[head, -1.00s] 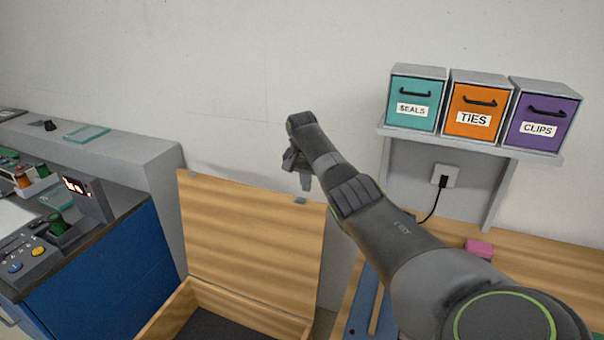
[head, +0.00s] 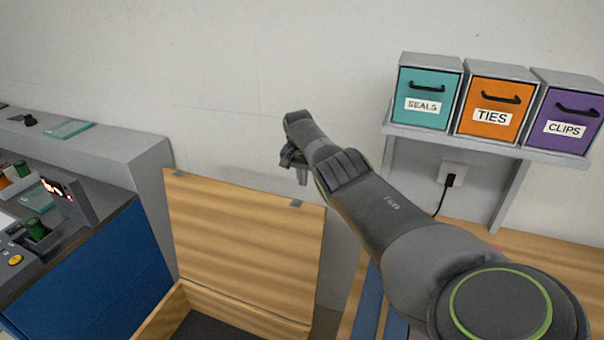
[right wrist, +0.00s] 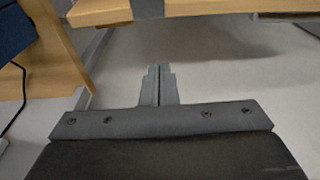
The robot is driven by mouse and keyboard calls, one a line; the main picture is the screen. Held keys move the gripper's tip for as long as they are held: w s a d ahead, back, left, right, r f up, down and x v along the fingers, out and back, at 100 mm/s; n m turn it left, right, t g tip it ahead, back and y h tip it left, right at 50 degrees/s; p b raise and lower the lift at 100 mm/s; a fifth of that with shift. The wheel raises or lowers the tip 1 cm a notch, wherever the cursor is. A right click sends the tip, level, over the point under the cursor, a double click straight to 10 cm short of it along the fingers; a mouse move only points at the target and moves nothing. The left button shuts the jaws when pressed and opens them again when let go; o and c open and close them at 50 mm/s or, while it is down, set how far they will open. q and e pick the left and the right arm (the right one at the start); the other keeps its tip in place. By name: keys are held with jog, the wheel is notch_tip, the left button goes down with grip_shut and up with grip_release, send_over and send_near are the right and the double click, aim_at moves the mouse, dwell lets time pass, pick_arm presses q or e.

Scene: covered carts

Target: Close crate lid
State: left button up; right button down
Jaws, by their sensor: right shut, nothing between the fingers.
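The wooden crate (head: 252,325) stands at the bottom centre of the head view. Its lid (head: 240,245) is raised, standing close to upright at the crate's back edge, with small grey pieces on its top edge. My right gripper (head: 301,180) is above and behind the right end of the lid's top edge, pointing down. It is shut and empty. In the right wrist view my right gripper (right wrist: 158,72) shows its fingers together, just short of a wooden edge, likely the lid (right wrist: 200,9). I cannot tell whether they touch. My left gripper is not in view.
Teal, orange and purple drawers (head: 495,115) sit on a wall shelf (head: 460,142) at the right. A wooden worktop (head: 545,255) is below it. A blue cabinet (head: 95,275) with equipment on top stands left. The wall is close behind the lid.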

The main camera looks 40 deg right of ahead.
jog(key=a+f+p, duration=0.1)
jog(key=s+a+f+p, duration=0.1)
jog(key=a+f+p, duration=0.1)
jog(key=shift+s+f, duration=0.3)
jog(key=shift+s, duration=0.1)
dwell(1.0)
jog(key=shift+d, duration=0.1)
